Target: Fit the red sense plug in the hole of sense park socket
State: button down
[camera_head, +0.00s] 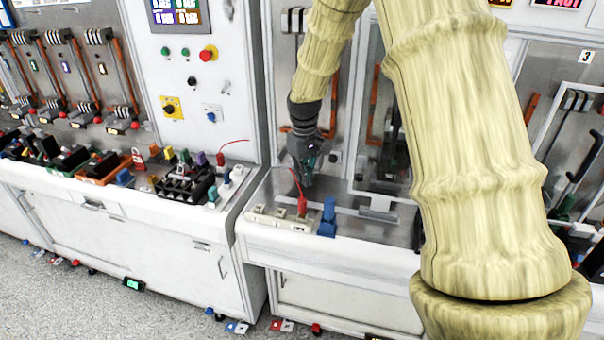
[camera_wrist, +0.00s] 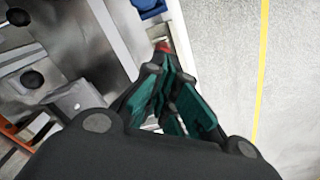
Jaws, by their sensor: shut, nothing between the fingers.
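The red sense plug (camera_head: 302,205) stands upright at the right part of a low white block (camera_head: 262,213) near the bench's front edge, with a thin red lead rising from it. I cannot tell whether it is seated in a hole, or which hole is the sense park socket. My gripper (camera_head: 308,180) is just above the plug, pointing down, shut and empty. In the wrist view the teal-padded fingers (camera_wrist: 165,68) are together, with a small red patch (camera_wrist: 163,45) just beyond their tips, probably the plug. The fingers hide most of it.
A blue block (camera_head: 328,217) stands close to the right of the white block, and also shows in the wrist view (camera_wrist: 150,8). A second bench (camera_head: 130,215) at left carries a black rack (camera_head: 184,184) and coloured parts. Small items lie on the floor.

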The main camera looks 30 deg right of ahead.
aim_at(303, 199)
jog(key=shift+a+f+b, duration=0.25)
jog(key=shift+f+b, duration=0.2)
jog(key=shift+f, duration=0.2)
notch_tip(303, 199, down, 3)
jog(key=shift+w+b, duration=0.15)
jog(key=shift+b, duration=0.85)
jog(key=shift+f+b, duration=0.55)
jog(key=shift+f, duration=0.15)
jog(key=shift+s+f, duration=0.2)
jog(key=shift+f, duration=0.3)
jog(key=shift+r, duration=0.1)
jog(key=shift+w+r+p, duration=0.1)
jog(key=shift+r+p, duration=0.75)
jog(key=shift+p, duration=0.05)
jog(key=shift+r+p, duration=0.4)
jog(key=shift+r, duration=0.15)
notch_tip(303, 199, up, 12)
